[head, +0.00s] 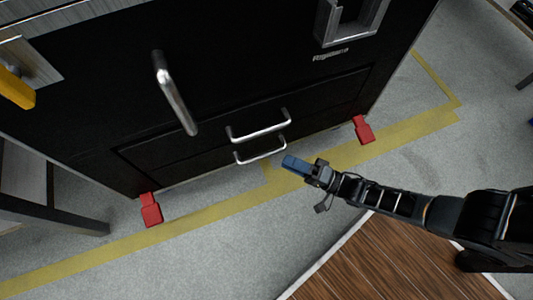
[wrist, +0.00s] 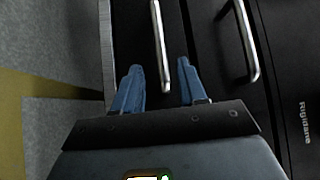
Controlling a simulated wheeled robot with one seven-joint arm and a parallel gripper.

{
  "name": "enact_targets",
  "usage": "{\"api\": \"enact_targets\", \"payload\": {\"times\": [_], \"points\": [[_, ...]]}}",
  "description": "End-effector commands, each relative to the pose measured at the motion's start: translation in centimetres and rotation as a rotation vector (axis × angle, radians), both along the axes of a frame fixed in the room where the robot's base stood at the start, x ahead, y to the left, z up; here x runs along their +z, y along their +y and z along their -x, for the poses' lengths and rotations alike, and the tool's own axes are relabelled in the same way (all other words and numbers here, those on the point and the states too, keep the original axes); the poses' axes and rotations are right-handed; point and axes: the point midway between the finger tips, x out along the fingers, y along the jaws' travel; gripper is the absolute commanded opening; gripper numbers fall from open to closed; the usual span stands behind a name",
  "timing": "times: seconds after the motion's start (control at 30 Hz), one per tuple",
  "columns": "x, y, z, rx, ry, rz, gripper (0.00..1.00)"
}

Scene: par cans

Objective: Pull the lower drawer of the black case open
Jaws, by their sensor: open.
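The black case (head: 105,100) has two wide drawers low on its front, and both look flush with it. The lower drawer's silver bar handle (head: 260,155) sits just below the upper drawer's handle (head: 258,133). My gripper (head: 292,163), with blue fingers, is right of the lower handle in the head view. In the wrist view my gripper (wrist: 159,66) is open, and the lower handle (wrist: 162,50) shows between the lines of its two fingers. Contact cannot be told. The upper handle (wrist: 247,45) lies to the right, outside the fingers.
Red feet (head: 151,210) and (head: 362,130) stick out at the case's bottom corners. A larger vertical handle (head: 175,92) is above the drawers. Yellow tape (head: 210,213) crosses the grey floor in front, which is clear. A wooden floor panel (head: 395,262) is nearer.

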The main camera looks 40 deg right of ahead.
Motion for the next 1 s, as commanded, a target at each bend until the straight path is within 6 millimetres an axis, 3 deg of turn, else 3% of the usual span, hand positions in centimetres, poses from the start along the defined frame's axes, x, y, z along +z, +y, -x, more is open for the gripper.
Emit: {"api": "enact_targets", "payload": {"times": [0.5,0.9,1.0], "points": [[1.0,3.1,-5.9,0.000,-0.002,-0.001,0.41],[1.2,3.5,-6.6,0.000,0.000,0.001,0.41],[1.2,3.5,-6.6,-0.001,-0.001,0.001,0.32]]}}
